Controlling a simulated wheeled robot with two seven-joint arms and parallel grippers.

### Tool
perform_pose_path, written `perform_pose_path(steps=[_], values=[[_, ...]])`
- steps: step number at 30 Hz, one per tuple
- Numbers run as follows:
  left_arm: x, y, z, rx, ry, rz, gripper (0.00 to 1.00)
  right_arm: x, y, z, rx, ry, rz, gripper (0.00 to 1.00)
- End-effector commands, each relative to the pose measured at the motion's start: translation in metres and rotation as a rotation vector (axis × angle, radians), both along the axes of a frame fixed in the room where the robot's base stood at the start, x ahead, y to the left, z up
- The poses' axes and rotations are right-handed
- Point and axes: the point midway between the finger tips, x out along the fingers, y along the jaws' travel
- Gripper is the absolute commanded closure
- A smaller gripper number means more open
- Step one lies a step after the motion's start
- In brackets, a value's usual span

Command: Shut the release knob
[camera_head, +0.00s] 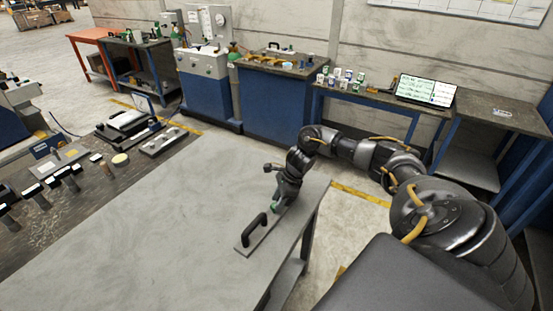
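A flat grey plate (252,240) with a black arched handle (254,229) lies near the right edge of the grey table. My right gripper (284,195) reaches down at the back end of this plate, with dark parts crowded around it. A small green spot (275,208) shows low beside it. A short dark piece (271,167) sticks out to the left there; I cannot tell whether it is the release knob or part of my gripper. The fingertips are too small and dark to read. My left gripper is out of view.
The grey table top (150,240) is bare to the left of the plate. A dark bench (60,215) on the left holds several tools. Blue cabinets (272,110) and a bench with a screen (427,90) stand along the back wall.

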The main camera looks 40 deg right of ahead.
Motion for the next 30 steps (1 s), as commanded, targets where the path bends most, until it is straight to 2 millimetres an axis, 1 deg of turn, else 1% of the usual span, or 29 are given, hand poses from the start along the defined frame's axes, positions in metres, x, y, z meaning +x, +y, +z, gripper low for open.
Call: perform_pose_path(steps=[1,6,14,17,21,22,30], values=[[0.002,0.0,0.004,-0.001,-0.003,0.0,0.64,0.001,0.002,-0.004,0.002,0.001,-0.001,0.64],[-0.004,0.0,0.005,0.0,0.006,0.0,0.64,0.003,0.005,-0.014,-0.001,-0.001,0.0,0.64],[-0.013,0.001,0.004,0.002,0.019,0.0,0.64,0.003,0.005,-0.015,-0.001,-0.001,0.001,0.64],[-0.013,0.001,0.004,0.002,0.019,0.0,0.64,0.003,0.005,-0.015,-0.001,-0.001,0.001,0.76],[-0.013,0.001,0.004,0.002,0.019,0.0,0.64,0.003,0.005,-0.015,-0.001,-0.001,0.001,0.94],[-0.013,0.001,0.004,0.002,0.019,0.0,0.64,0.003,0.005,-0.015,-0.001,-0.001,0.001,0.96],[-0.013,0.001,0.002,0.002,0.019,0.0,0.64,0.003,0.005,-0.016,-0.001,-0.001,-0.033,0.96]])
